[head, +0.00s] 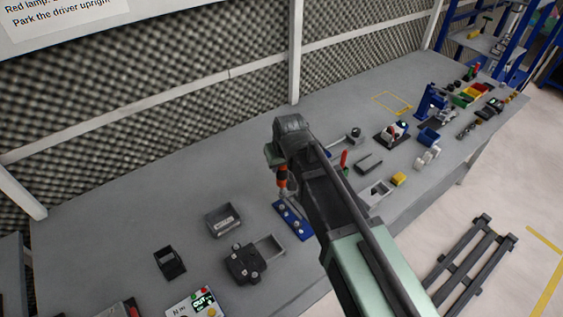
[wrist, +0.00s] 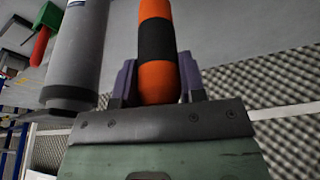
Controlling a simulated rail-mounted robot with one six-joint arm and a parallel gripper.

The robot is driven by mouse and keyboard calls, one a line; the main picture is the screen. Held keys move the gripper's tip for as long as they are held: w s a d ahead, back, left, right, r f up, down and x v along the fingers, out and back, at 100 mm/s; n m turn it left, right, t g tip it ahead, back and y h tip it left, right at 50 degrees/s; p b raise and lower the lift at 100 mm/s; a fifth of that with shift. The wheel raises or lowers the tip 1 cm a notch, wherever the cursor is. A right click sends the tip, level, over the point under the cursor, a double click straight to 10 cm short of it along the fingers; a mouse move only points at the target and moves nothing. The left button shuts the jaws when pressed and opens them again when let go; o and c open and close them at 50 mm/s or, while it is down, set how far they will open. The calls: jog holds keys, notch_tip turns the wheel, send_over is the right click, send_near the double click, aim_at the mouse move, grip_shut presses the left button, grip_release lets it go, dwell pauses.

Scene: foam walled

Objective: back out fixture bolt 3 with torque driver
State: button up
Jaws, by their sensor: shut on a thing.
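My gripper (wrist: 158,84) is shut on the torque driver (wrist: 157,45), whose orange handle with a black band stands between the jaws in the wrist view. In the head view the orange driver (head: 282,177) hangs below my gripper, roughly upright, over a blue fixture plate (head: 293,222) with several pale bolts. The driver's lower end is at or just above the far-left end of the plate; I cannot tell whether it touches a bolt. I cannot read which bolt is number 3. My arm hides part of the bench to the right of the plate.
A grey bin (head: 222,219) and a dark bolted block (head: 244,263) lie left of the plate. A black holder (head: 169,262) and a controller with a lit display (head: 197,303) are nearer. A yellow block (head: 398,179) and other parts lie right of my arm. A foam wall runs behind.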

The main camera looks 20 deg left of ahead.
aim_at(282, 177)
jog(key=shift+f+b, duration=2.1)
jog(key=shift+f, duration=0.4)
jog(key=shift+f+b, duration=0.6)
jog(key=shift+b, duration=0.05)
jog(key=shift+r+p, duration=0.55)
